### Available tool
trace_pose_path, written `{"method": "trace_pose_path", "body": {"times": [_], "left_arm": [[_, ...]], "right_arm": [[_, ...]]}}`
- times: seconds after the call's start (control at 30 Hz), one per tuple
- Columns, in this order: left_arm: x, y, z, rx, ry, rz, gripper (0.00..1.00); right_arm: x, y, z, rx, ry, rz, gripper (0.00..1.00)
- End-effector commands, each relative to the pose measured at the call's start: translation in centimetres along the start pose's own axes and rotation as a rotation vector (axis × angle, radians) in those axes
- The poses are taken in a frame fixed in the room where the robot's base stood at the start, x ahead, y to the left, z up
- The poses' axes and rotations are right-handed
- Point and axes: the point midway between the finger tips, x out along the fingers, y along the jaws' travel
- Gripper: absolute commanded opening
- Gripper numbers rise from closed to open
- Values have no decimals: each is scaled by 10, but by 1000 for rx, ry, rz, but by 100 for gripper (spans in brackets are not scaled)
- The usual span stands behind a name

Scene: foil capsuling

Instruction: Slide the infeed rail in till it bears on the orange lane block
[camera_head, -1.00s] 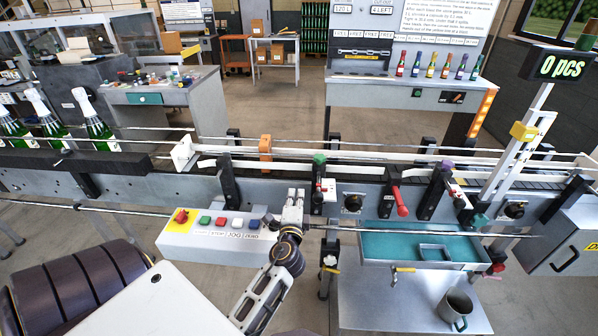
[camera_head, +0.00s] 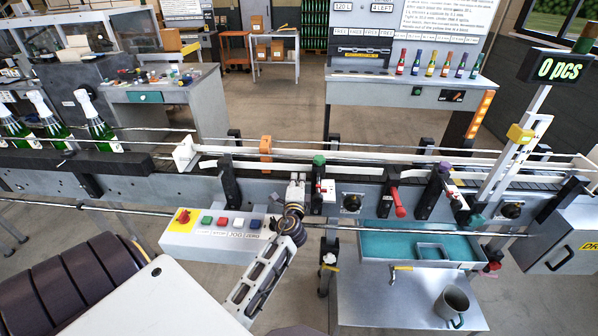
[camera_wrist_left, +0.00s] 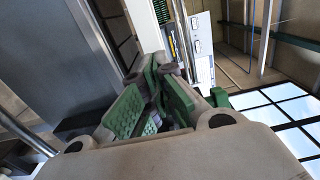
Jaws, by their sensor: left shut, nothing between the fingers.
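The orange lane block (camera_head: 265,146) stands upright on the conveyor lane, left of centre in the head view. A white rail (camera_head: 235,163), which looks like the infeed rail, runs along the near side of the lane; whether it touches the block cannot be told. My left gripper (camera_head: 297,180) is shut and empty, at the conveyor's near side, below the rail and just left of the green-knobbed clamp (camera_head: 318,161). In the left wrist view its green-padded fingers (camera_wrist_left: 166,72) come together with nothing seen between them. My right gripper is not in view.
A button box (camera_head: 215,229) sits below and left of my left gripper. Red-handled (camera_head: 398,200) and purple-knobbed (camera_head: 446,166) clamps stand to the right. A teal-lined tray (camera_head: 480,262) and a mug (camera_head: 453,303) are lower right. Green bottles (camera_head: 97,124) stand at left.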

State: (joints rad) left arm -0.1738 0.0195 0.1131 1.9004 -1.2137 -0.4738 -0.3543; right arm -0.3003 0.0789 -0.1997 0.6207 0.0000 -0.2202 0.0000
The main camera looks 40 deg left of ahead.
Motion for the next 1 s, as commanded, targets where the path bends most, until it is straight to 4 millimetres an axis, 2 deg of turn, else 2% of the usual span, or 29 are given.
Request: {"method": "trace_pose_path", "body": {"times": [0.43,1.0], "left_arm": [[37,-1,0,1,0,-1,0],[43,0,0,0,0,-1,0]], "right_arm": [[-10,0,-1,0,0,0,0],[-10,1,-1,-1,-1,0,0]]}}
